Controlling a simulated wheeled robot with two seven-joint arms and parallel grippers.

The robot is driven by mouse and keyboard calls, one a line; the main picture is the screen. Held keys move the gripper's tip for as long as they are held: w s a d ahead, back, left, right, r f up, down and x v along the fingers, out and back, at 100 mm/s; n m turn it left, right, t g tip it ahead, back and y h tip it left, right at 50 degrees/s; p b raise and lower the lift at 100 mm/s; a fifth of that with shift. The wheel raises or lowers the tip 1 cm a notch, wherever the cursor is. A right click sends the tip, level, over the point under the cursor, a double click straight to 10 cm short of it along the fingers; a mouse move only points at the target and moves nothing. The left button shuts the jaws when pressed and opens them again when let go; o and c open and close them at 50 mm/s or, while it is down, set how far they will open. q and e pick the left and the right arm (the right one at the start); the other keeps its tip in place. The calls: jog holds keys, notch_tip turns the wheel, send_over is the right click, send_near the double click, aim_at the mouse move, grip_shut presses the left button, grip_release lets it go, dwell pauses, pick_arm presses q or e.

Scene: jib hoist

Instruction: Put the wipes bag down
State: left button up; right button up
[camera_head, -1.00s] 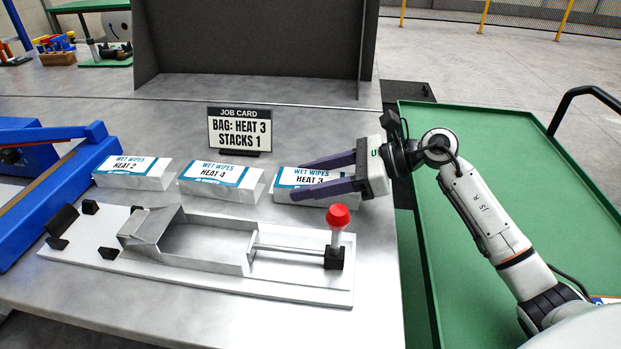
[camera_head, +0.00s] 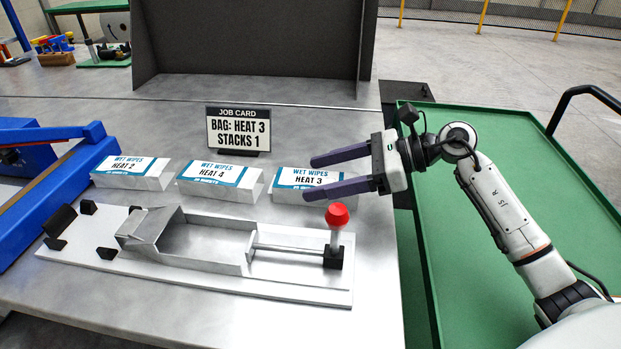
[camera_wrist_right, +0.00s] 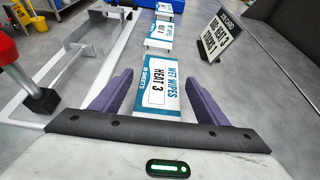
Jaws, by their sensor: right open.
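The wipes bag marked HEAT 3 (camera_head: 299,181) lies on the metal table at the right end of a row of wet wipes bags. My right gripper (camera_head: 324,175) is open and empty, its purple fingers over the right end of this bag in the head view. In the right wrist view the HEAT 3 bag (camera_wrist_right: 158,90) lies ahead between the spread fingers (camera_wrist_right: 157,90), with gaps on both sides. The HEAT 4 bag (camera_head: 217,177) and the HEAT 2 bag (camera_head: 131,170) lie to its left. My left gripper is not in view.
A job card (camera_head: 239,130) reading BAG: HEAT 3, STACKS 1 stands behind the bags. A metal bagging fixture (camera_head: 205,245) with a red knob (camera_head: 337,215) lies in front. A blue sealer (camera_head: 48,180) is at left. A green cart (camera_head: 500,250) stands at right.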

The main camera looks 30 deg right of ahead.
jog(key=b+v, duration=0.1)
jog(key=v, duration=0.8)
jog(key=shift+s, duration=0.1)
